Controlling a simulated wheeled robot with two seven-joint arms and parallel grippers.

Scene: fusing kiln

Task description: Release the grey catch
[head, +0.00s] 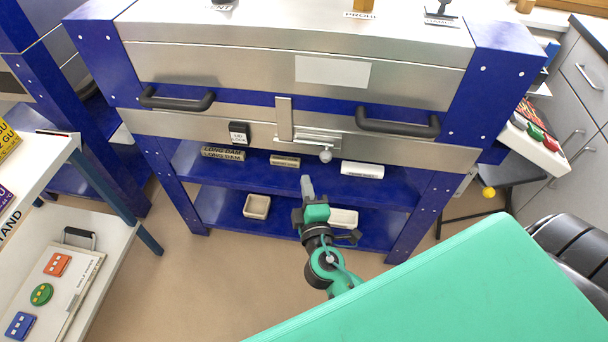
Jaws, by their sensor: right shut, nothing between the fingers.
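The grey catch (310,139) is on the middle of the kiln's front, just below the blue band. It has an upright flat plate (284,118), a horizontal bar to its right and a round knob (325,155) hanging at the bar's right end. The kiln lid (220,65) looks down. My right gripper (307,184) is shut and empty. In the picture it is below and slightly left of the knob, apart from it, in front of the shelves. My left gripper is not in view.
Two dark handles (176,99) (398,123) stick out from the kiln's front on either side of the catch. A small black-framed tag (239,133) hangs left of it. Blocks lie on the blue shelves (300,190) below. A white cart (100,235) stands at the left.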

